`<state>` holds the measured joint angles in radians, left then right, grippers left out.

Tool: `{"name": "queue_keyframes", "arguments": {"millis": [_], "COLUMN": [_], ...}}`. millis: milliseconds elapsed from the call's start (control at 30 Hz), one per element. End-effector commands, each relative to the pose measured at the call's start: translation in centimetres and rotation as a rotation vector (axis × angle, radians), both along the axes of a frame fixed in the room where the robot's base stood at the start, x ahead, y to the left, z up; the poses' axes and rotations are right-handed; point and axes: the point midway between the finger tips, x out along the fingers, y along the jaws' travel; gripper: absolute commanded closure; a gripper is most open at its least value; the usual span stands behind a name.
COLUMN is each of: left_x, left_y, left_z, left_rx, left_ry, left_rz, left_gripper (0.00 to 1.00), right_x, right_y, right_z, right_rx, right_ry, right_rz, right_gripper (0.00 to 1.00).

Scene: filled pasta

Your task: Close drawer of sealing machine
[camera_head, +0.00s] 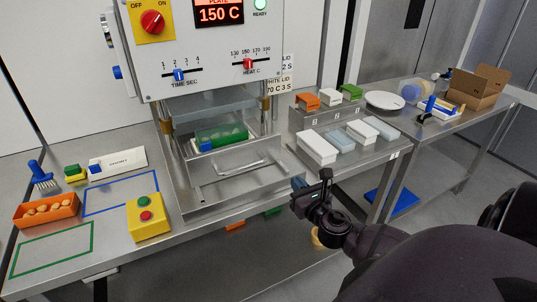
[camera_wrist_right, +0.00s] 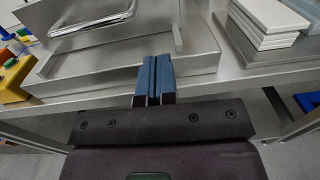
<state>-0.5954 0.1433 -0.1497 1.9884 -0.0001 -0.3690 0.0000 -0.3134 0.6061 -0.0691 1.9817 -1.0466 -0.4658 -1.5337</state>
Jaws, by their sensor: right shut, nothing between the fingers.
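The sealing machine (camera_head: 205,60) stands at the back of the steel table. Its metal drawer (camera_head: 205,168) has a bar handle (camera_head: 238,170) on its sloped front and sticks out toward me from under the raised upper plate. A green tray (camera_head: 222,134) with a blue piece at its left end sits in the machine behind the drawer front. My right gripper (camera_head: 299,183) is shut and empty, to the right of the handle and apart from it. In the wrist view its blue fingertips (camera_wrist_right: 153,68) are together, with the handle (camera_wrist_right: 92,20) up and to the left. My left gripper is out of view.
A yellow button box (camera_head: 148,218) and an orange tray of filled pasta (camera_head: 47,210) stand at the left. White and grey lids (camera_head: 317,148) lie on the right stand near my gripper. The table edge runs just below my fingers.

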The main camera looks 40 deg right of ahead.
Motion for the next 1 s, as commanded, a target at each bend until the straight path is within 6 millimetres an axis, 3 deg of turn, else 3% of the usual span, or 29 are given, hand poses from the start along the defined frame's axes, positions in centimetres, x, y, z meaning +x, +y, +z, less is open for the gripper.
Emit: {"name": "queue_keyframes", "arguments": {"millis": [267,500,1000], "left_x": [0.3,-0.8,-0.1], "left_y": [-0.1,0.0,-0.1], "left_z": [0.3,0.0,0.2], "left_rx": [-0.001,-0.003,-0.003], "left_ry": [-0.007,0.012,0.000], "left_rz": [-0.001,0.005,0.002], "left_gripper": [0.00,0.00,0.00], "right_x": [1.2,4.7,12.3], "right_y": [0.5,-0.4,-2.2], "right_z": [0.3,0.3,0.2], "right_rx": [0.000,0.000,0.001], "right_ry": [-0.004,-0.004,-0.003], "right_rz": [0.039,0.038,0.037], "right_gripper": [1.00,1.00,1.00]}}
